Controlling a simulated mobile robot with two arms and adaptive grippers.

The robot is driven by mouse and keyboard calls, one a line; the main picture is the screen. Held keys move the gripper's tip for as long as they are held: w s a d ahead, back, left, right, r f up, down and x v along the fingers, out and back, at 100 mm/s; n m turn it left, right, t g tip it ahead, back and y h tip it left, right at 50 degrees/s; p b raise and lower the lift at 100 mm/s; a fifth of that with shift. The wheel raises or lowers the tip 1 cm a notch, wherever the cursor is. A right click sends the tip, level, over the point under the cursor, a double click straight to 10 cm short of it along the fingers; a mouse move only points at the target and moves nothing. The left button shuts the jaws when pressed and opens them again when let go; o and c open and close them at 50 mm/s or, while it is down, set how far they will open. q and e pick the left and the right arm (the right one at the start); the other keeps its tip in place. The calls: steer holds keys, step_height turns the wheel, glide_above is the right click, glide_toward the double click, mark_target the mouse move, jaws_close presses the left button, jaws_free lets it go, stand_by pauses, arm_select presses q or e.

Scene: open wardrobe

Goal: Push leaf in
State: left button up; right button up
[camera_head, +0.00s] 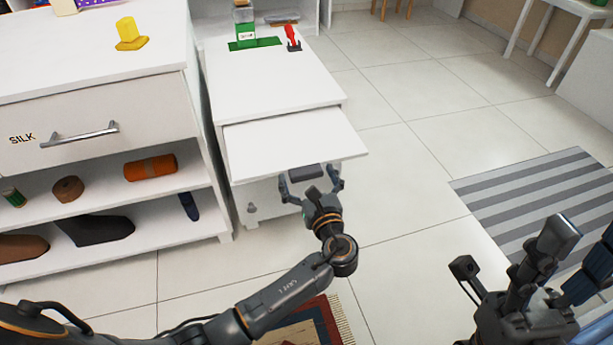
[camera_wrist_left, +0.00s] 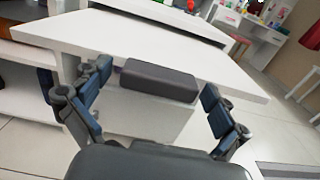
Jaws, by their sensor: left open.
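The white pull-out leaf (camera_head: 290,142) sticks out from the front of the white cabinet (camera_head: 270,90), just under its top. It also shows in the left wrist view (camera_wrist_left: 150,45) as a flat board with its front edge toward me. My left gripper (camera_head: 310,183) is open at the leaf's front edge, slightly below it. In the left wrist view its fingers (camera_wrist_left: 155,90) are spread wide, with a dark grey block (camera_wrist_left: 158,80) between them near the leaf's edge. I cannot tell whether anything touches the leaf. My right gripper (camera_head: 510,255) is at the lower right, away from the leaf, its fingers apart.
A green-labelled bottle (camera_head: 245,25) and a red item (camera_head: 292,38) stand on the cabinet top. A drawer unit labelled SILK (camera_head: 95,115) with shelves stands at the left. A striped rug (camera_head: 545,205) lies at the right. The tiled floor between is clear.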

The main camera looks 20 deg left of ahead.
arm_select(q)
steer(key=c, duration=1.7)
steer(key=shift+w+a+r, duration=0.15)
steer(key=shift+w+a, duration=0.25)
steer(key=shift+w, duration=0.15)
steer(key=p, duration=0.1)
glide_toward(284, 121)
steer(key=x, duration=0.3)
steer(key=b+x, duration=0.1)
steer(key=x, duration=0.2)
steer(key=b+x, duration=0.1)
steer(key=x, duration=0.2)
steer(key=shift+w+a+f, duration=0.1)
steer(key=shift+w+f, duration=0.1)
steer(key=shift+f, duration=0.2)
steer(key=shift+w+a+r, duration=0.1)
steer(key=shift+r, duration=0.2)
